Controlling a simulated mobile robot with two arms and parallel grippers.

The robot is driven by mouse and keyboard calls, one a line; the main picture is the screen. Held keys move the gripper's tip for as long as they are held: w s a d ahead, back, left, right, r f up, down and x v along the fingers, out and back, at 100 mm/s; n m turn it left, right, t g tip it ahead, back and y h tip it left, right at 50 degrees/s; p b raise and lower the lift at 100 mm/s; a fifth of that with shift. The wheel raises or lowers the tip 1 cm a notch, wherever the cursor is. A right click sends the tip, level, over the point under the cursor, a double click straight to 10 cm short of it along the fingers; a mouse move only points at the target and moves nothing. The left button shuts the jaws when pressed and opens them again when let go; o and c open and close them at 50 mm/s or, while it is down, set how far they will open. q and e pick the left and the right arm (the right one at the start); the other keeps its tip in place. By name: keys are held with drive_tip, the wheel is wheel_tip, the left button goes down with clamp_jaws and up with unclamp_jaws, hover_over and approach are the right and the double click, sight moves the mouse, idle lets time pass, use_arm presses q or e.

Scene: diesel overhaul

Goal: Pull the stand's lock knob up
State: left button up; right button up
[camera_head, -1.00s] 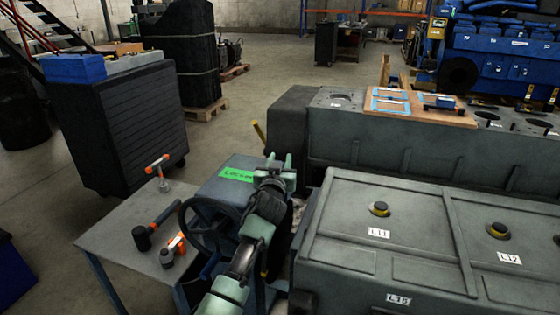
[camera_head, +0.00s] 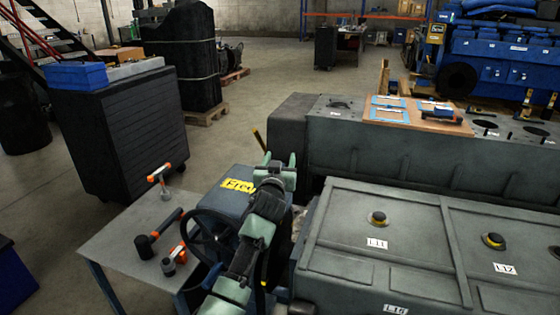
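The stand (camera_head: 228,199) is a blue-grey box with a dark handwheel (camera_head: 206,237) on its near side. A yellow label (camera_head: 237,186) with dark lettering, too small to read surely, lies on its top. My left gripper (camera_head: 279,160) is over the right end of the stand's top, its two fingers pointing away from me and apart, with nothing visible between them. The lock knob cannot be made out; my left gripper and arm cover that part of the stand. My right gripper is not in view.
A grey bench (camera_head: 138,228) left of the stand holds a hammer (camera_head: 156,235) and other orange-trimmed tools. A large grey engine cover (camera_head: 345,240) stands close on the right. A dark cabinet (camera_head: 125,135) is behind the bench. Open floor lies beyond.

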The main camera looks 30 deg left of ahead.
use_arm(q)
drive_tip(key=shift+f, duration=0.1)
drive_tip(key=v, duration=0.7)
drive_tip(key=shift+s+d+b, duration=0.2)
drive_tip(key=shift+s+b, duration=0.1)
drive_tip(key=shift+s, duration=0.05)
